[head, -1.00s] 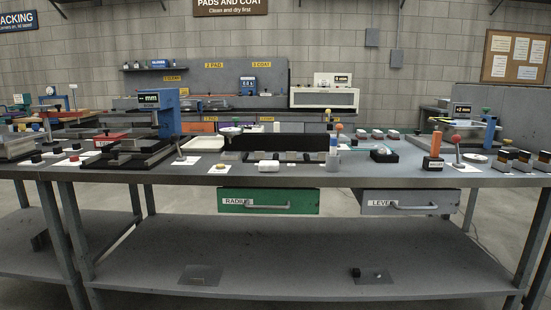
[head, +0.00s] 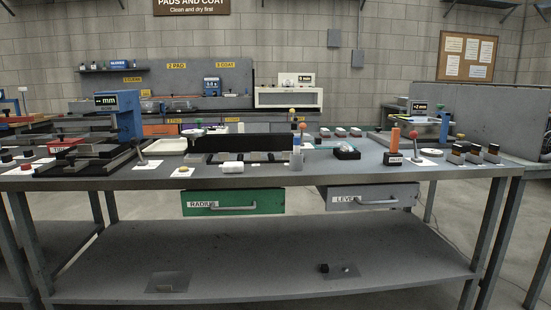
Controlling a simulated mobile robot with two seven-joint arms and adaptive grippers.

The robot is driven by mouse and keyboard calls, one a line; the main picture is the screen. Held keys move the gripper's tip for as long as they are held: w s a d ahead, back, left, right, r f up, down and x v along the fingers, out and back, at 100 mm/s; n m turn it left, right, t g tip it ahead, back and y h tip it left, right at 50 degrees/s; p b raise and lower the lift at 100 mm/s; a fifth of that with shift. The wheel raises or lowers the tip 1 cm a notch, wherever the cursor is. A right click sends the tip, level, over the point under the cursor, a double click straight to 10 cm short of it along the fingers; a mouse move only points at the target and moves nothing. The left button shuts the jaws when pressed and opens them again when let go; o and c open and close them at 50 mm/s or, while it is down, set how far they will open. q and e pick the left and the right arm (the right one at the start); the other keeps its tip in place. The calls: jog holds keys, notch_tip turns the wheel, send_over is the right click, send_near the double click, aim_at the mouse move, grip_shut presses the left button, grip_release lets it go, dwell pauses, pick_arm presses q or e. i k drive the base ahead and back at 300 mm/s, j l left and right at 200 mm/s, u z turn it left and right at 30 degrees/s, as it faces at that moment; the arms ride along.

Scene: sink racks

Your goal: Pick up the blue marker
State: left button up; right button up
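I cannot make out a blue marker for certain. A small blue upright item (head: 297,140) stands at the middle of the workbench (head: 250,178), just above a pale block or cup near the front edge; it is too small to tell what it is. A thin teal strip (head: 326,147) lies to the right of it. Neither of my grippers is in view.
A blue gauge stand (head: 128,118) is at the bench's left. A black box (head: 346,152) and an orange-handled tool (head: 394,142) stand right of centre. Below hang a green drawer (head: 232,202) and a grey drawer (head: 370,197). The lower shelf (head: 250,260) is mostly clear.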

aim_at(297, 140)
jog(key=i+l, duration=0.15)
jog(key=i+l+u, duration=0.2)
jog(key=u, duration=0.15)
jog(key=i+l+u, duration=0.15)
jog(key=l+u, duration=0.2)
